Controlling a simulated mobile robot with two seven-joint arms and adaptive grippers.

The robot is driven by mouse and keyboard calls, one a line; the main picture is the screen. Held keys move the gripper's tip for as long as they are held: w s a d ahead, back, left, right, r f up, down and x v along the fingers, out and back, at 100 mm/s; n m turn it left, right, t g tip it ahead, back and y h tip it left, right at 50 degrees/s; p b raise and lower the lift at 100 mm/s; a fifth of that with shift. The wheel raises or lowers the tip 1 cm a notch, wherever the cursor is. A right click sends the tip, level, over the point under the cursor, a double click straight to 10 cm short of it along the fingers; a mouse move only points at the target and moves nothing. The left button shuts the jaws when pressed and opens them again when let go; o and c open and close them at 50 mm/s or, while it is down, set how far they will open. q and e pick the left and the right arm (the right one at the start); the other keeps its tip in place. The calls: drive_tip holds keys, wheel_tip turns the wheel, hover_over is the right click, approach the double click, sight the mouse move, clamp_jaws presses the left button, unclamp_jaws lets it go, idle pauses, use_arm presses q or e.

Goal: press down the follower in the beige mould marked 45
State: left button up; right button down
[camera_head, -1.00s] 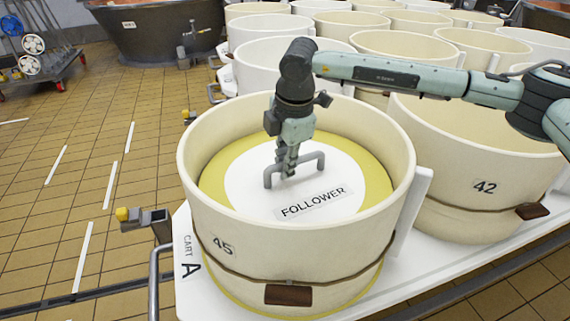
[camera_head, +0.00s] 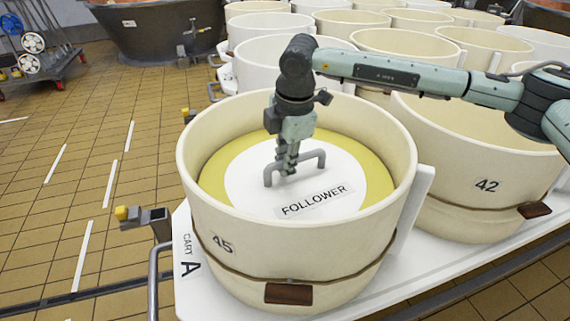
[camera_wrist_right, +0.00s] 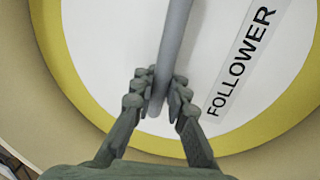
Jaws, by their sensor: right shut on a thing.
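The beige mould marked 45 (camera_head: 300,246) stands upright on the near end of the white cart. Inside it lies the follower (camera_head: 240,190), a white disc with a grey bar handle and a label, on a yellow round surface below the mould's rim. My right gripper (camera_head: 288,170) reaches down into the mould and is shut on the follower's handle, left of the handle's middle. In the right wrist view the fingers (camera_wrist_right: 156,98) close on both sides of the grey handle (camera_wrist_right: 172,50). My left gripper is not in view.
The mould marked 42 (camera_head: 485,187) stands close on the right, and more beige moulds crowd behind. The cart (camera_head: 425,262) has a metal rail and a yellow-tipped part (camera_head: 125,213) at its left. The tiled floor on the left is mostly clear.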

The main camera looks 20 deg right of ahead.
drive_tip(key=shift+s+f, duration=0.15)
drive_tip(key=shift+f, duration=0.05)
drive_tip(key=c, duration=1.6)
unclamp_jaws()
drive_tip(key=shift+r, duration=0.1)
drive_tip(key=shift+o, duration=0.8)
drive_tip(key=shift+r, duration=0.1)
